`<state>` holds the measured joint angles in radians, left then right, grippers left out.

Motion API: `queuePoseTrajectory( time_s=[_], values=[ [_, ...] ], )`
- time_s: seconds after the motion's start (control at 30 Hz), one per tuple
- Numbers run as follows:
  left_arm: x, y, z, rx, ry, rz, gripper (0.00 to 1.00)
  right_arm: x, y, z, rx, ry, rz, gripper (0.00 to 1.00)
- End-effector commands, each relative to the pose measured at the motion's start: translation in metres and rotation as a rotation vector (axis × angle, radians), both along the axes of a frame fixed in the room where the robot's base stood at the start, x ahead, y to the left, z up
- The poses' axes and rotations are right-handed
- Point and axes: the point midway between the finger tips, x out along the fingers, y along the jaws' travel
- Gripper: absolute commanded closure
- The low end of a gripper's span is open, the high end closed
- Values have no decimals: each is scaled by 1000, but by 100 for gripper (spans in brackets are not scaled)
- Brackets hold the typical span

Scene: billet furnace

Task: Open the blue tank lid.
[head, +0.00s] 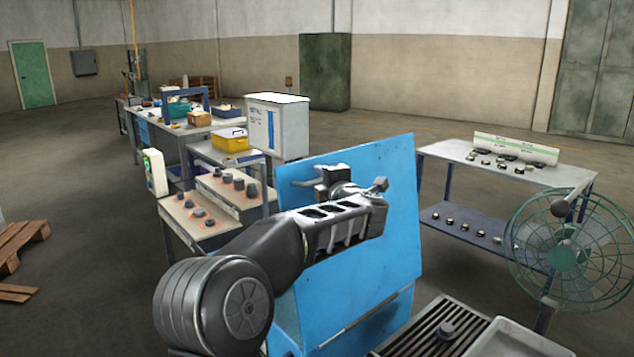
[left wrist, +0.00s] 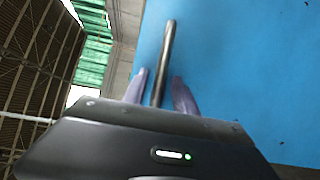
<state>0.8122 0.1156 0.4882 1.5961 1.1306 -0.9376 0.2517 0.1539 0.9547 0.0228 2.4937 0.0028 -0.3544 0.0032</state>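The blue tank lid (head: 375,230) is a large flat blue panel, standing steeply raised at centre in the head view. Its blue face also fills the right of the left wrist view (left wrist: 255,70). My left gripper (head: 335,182) is at the near face of the panel. In the left wrist view its two fingers (left wrist: 162,85) stand apart, on either side of a thin dark bar (left wrist: 167,45) in front of the blue face. Gaps show between bar and fingertips, so the gripper looks open around it. The bar's attachment is hidden. My right gripper is not in view.
A green fan (head: 568,250) and a table (head: 440,150) with small metal parts stand at right. A dark slatted grate (head: 425,335) lies at the panel's lower right. Benches with billets (head: 195,210) stand at left, near a white cabinet (head: 290,130). Wooden pallets (head: 20,240) lie far left.

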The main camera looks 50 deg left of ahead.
Motion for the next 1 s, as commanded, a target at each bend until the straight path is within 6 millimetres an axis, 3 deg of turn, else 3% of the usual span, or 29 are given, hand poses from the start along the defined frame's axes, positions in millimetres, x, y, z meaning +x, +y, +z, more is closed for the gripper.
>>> queuePoseTrajectory(
  time_s=[0.2,0.67,1.0],
  values=[
    [-11,-27,2,1,1,1,66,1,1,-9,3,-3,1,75],
    [-14,-32,2,-1,2,3,66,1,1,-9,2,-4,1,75],
    [-21,-52,1,0,0,2,66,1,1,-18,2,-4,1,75]
  ],
)
